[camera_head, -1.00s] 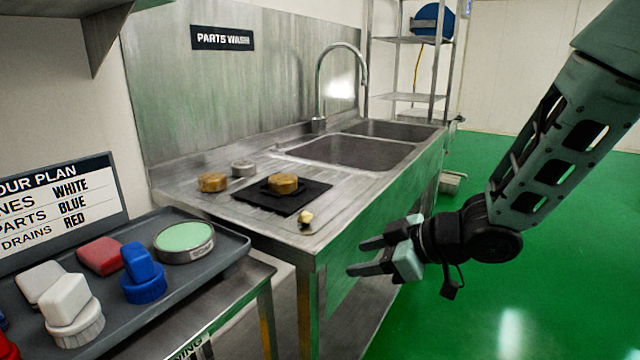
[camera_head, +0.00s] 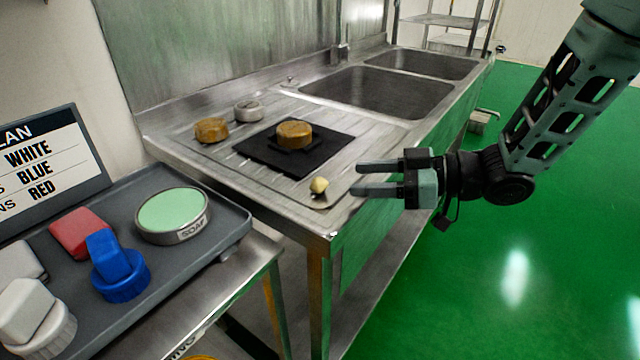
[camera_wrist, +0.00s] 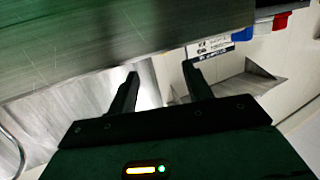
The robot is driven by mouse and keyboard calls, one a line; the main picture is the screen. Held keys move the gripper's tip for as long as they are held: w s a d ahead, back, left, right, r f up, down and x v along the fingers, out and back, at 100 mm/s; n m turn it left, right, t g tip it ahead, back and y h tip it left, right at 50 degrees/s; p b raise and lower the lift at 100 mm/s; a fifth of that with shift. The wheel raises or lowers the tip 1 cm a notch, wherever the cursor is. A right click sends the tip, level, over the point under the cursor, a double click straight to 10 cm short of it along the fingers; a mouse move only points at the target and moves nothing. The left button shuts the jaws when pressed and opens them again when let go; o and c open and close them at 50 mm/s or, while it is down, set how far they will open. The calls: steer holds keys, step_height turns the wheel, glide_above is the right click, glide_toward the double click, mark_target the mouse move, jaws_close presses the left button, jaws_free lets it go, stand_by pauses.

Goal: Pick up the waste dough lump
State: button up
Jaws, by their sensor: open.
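The waste dough lump (camera_head: 319,186) is a small pale yellow piece on the steel drainboard, close to its front corner. My gripper (camera_head: 356,180) is to the right of the lump in the head view, with its two dark fingers pointing left toward it. The fingers are apart and nothing is between them. In the wrist view my gripper (camera_wrist: 160,76) also shows its two fingers spread and empty. The lump cannot be made out in the wrist view.
A black mat (camera_head: 262,157) with a brass-coloured part (camera_head: 294,134) lies behind the lump. Another brass part (camera_head: 211,130) and a grey one (camera_head: 248,111) stand farther back. A grey tray (camera_head: 232,243) with brushes and a soap tin (camera_head: 172,215) is at left. Sink basins (camera_head: 385,92) lie behind.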

mark_target(326, 181)
steer(key=x, duration=0.3)
steer(key=shift+a, duration=0.2)
steer(key=shift+s+x, duration=0.2)
steer(key=shift+x, duration=2.5)
steer(key=shift+c, duration=0.3)
steer(key=c, duration=1)
